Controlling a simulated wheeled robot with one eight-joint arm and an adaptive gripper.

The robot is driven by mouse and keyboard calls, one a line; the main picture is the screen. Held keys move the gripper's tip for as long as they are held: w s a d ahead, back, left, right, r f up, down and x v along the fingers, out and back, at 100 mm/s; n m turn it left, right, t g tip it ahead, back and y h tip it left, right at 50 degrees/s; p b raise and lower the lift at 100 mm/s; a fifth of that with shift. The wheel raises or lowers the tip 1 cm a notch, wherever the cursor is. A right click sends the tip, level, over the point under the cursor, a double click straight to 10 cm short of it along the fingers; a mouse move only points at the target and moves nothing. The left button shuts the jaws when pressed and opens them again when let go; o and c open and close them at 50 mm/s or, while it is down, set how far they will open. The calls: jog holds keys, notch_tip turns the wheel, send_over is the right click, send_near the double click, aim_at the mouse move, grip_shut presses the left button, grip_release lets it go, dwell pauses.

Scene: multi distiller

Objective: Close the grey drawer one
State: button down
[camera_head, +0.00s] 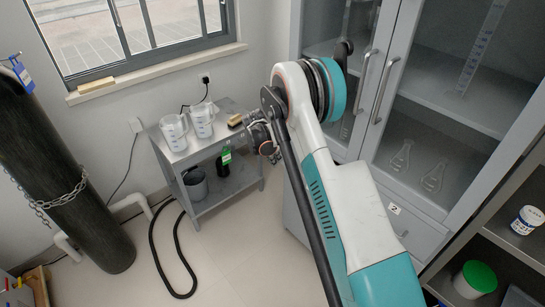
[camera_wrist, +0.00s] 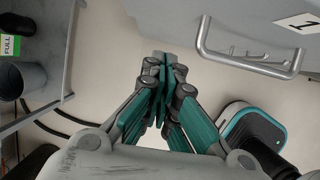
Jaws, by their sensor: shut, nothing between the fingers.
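The grey drawer one shows its front (camera_wrist: 130,22) across the top of the wrist view, with a "1" label (camera_wrist: 298,22) and a metal bar handle (camera_wrist: 245,62) at the right. My gripper (camera_wrist: 164,62) is shut and empty, its fingertips pressed together close to the lower edge of the drawer front and left of the handle. I cannot tell whether the fingertips touch the front. In the head view, my arm hides most of drawer one, and my gripper (camera_head: 268,140) is partly hidden behind the arm. How far the drawer stands out cannot be told.
The grey cabinet has glass doors (camera_head: 440,110) above and a drawer labelled "2" (camera_head: 393,209) to the right. A metal cart (camera_head: 210,150) with measuring jugs (camera_head: 174,132) stands to the left. A dark gas cylinder (camera_head: 62,180) stands far left. The floor (camera_head: 240,250) between is mostly clear.

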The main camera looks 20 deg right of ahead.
aim_at(283, 156)
jog(key=shift+w+d+f+b, duration=0.15)
jog(key=shift+w+d+b, duration=0.1)
jog(key=shift+d, duration=0.45)
jog(key=shift+w+d+f+b, duration=0.2)
jog(key=shift+w+d+b, duration=0.05)
jog(key=shift+d, duration=0.4)
jog(key=shift+w+d+f+b, duration=0.15)
jog(key=shift+w+d+b, duration=0.1)
jog(key=shift+d, duration=0.45)
